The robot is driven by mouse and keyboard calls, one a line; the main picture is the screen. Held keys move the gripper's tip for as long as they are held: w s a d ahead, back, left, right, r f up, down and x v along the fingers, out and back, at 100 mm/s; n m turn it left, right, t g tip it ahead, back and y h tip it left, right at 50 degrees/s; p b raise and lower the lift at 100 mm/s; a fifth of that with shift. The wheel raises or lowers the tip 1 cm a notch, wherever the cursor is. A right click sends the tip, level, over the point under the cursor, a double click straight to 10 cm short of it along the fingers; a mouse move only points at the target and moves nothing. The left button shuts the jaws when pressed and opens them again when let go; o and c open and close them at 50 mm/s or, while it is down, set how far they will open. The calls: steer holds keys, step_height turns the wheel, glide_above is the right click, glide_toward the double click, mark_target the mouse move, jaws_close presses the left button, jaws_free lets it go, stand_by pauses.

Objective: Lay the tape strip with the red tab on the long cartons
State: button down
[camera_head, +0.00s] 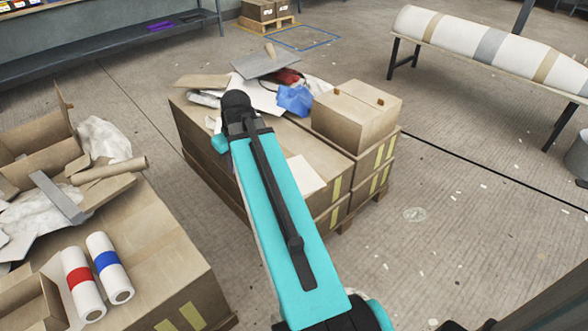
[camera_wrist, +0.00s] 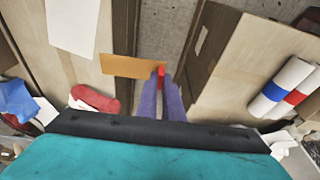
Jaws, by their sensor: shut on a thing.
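My gripper (camera_wrist: 160,95) shows in the wrist view as two purple fingers, shut on the red tab (camera_wrist: 161,74) of the tape strip. The tan tape strip (camera_wrist: 128,67) sticks out to the left from the tab. It appears above the edge of a carton and the floor gap; I cannot tell whether it touches anything. The long cartons (camera_head: 335,160) are stacked on a pallet in the middle of the head view. A carton top (camera_wrist: 85,72) lies to the left in the wrist view. In the head view my arm hides the fingers and the strip.
A smaller carton (camera_head: 355,115), a white sheet (camera_head: 303,175), a blue cloth (camera_head: 295,98) and scraps lie on the stack. At left, another carton stack (camera_head: 170,240) bears red-banded (camera_head: 82,282) and blue-banded (camera_head: 109,266) rolls.

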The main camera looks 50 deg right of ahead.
steer(key=s+d+f+b, duration=1.1)
steer(key=s+d+f, duration=0.6)
steer(key=d, duration=0.4)
steer(key=shift+f+m, duration=0.25)
steer(key=shift+m, duration=0.05)
steer(key=w+d, duration=0.1)
steer(key=w, duration=0.4)
steer(key=w+f+b, duration=0.1)
steer(key=w, duration=0.4)
steer(key=w+d, duration=0.1)
steer(key=w, duration=0.4)
steer(key=shift+w+d+f+b, duration=0.25)
steer(key=shift+w+d+b, duration=0.05)
steer(key=shift+s+b+x, duration=0.2)
steer(key=shift+x, duration=0.65)
steer(key=shift+s+b+x, duration=0.2)
steer(key=shift+x, duration=0.65)
steer(key=shift+f, duration=0.25)
